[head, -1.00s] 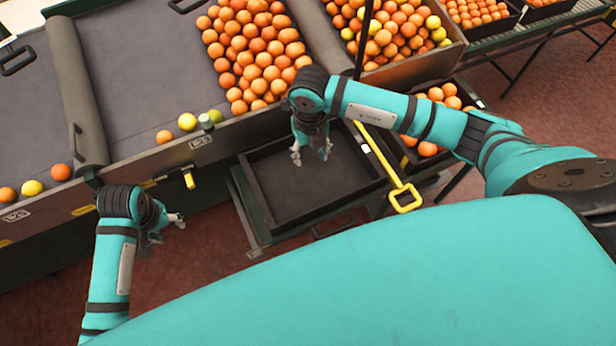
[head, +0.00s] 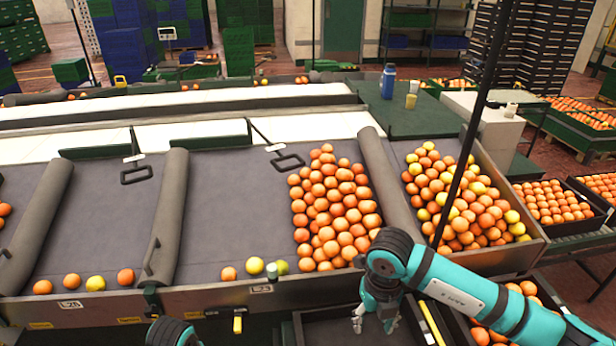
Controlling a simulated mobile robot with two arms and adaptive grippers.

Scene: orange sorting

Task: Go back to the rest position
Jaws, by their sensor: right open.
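My right gripper (head: 374,322) is open and empty, pointing down over the dark tray (head: 318,333) below the front edge of the sorting table. No orange is between its fingers. Of my left arm only a rounded joint shows at the bottom edge of the head view; its gripper is out of the picture. A big pile of oranges (head: 335,215) lies on the grey padded table (head: 230,215), left of a grey roller-like divider (head: 388,180). A few loose oranges and yellow-green fruits (head: 254,265) lie along the front ledge.
A bin of mixed oranges and yellow fruit (head: 465,205) is at the right, crossed by a dark pole (head: 482,110). A crate of oranges (head: 545,203) stands farther right. A blue bottle (head: 388,82) and a yellow cup (head: 411,101) stand on a green surface behind. A yellow handle (head: 238,324) hangs in front.

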